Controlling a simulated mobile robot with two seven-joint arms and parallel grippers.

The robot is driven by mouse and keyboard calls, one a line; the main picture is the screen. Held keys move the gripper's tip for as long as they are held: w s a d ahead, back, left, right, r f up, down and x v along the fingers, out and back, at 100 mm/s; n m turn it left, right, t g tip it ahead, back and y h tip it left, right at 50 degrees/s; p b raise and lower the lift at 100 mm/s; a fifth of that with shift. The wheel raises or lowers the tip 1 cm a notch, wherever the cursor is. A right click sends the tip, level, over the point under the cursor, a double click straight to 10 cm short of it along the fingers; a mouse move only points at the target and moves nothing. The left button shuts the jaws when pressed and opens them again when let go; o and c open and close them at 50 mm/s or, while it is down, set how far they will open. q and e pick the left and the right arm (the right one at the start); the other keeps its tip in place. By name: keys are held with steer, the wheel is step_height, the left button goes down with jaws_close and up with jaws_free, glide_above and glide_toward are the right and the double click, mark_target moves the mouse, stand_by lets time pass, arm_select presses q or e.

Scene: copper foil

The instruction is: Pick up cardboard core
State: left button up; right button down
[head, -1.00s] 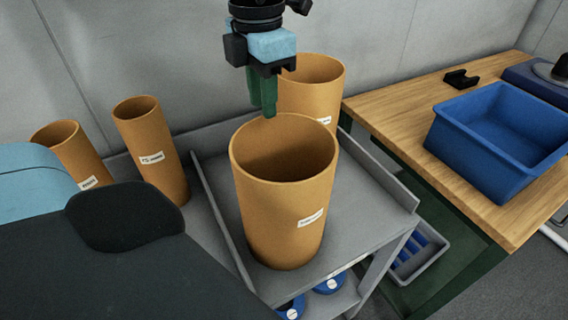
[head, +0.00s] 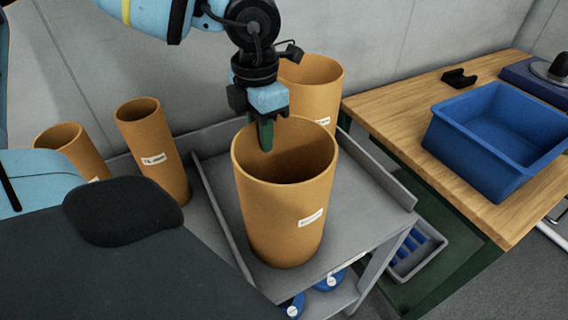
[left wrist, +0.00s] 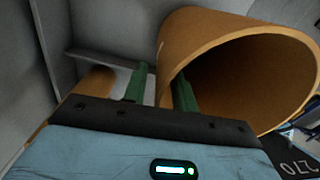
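A large, open-topped cardboard core (head: 280,215) stands upright on a grey cart, with a white label on its side. My left gripper (head: 265,145) points down at its far rim. One green finger shows inside the mouth; the other is hidden in the head view. In the left wrist view the core (left wrist: 195,35) fills the upper right. The two fingers of my left gripper (left wrist: 160,90) stand apart there, one outside the wall and one over the opening. No grip on the wall shows. My right gripper is not in view.
Another large core (head: 325,90) stands close behind. Two narrower cores (head: 155,150) (head: 75,145) stand at the left. The cart (head: 365,210) has raised edges. At the right, a wooden table (head: 400,98) holds a blue bin (head: 470,160). A grey wall is behind.

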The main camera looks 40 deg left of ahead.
arm_select(q)
jaws_close()
steer(key=shift+r, duration=0.1)
stand_by(1.2)
